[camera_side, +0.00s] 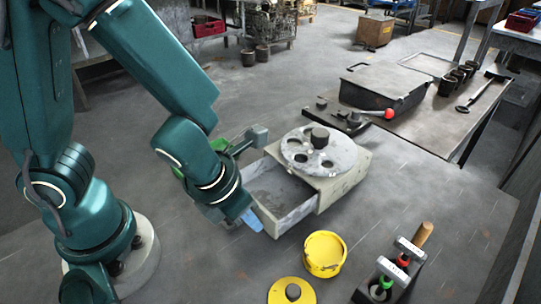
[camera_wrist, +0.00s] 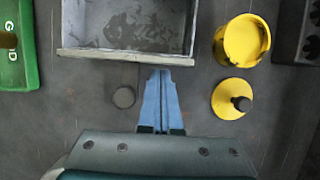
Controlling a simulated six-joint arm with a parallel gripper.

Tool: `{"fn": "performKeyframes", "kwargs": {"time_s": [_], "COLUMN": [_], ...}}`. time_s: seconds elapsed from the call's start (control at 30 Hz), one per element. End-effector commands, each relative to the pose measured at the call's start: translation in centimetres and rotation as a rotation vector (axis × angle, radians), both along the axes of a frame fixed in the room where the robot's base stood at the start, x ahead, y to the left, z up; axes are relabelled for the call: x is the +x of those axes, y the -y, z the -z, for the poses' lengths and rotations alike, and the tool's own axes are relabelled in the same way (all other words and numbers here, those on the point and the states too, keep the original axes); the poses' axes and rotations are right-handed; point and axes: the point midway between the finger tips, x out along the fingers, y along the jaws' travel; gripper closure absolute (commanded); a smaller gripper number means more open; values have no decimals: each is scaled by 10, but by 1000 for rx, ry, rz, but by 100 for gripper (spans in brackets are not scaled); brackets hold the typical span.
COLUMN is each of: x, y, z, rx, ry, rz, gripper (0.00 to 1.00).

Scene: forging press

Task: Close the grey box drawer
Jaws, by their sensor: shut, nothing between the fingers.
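The grey box (camera_side: 345,181) stands on the work surface with a round disc with holes on its top. Its drawer (camera_side: 306,210) is pulled out toward the lower left and its inside looks empty. In the wrist view the open drawer (camera_wrist: 128,53) fills the top middle, with its front edge facing my gripper. My gripper (camera_wrist: 160,72) is shut, its blue fingers together and empty. The fingertips are at the drawer's front edge, right of its middle; I cannot tell if they touch. In the side view my gripper (camera_side: 254,222) is at the drawer's front, partly hidden by my arm.
A yellow cup (camera_side: 324,254) and its yellow lid (camera_side: 292,291) lie near the drawer. A holder with several tools (camera_side: 392,276) stands at lower right. A black case (camera_side: 384,86) sits behind the box.

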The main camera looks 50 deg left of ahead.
Motion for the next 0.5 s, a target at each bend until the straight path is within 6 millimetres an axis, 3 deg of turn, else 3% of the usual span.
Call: {"fn": "performKeyframes", "kwargs": {"time_s": [0.23,0.5], "x": [9,58], "y": [0,-1], "z": [0,0], "rx": [0,0], "ry": [-2,0], "rz": [-4,-10], "gripper": [100,100]}}
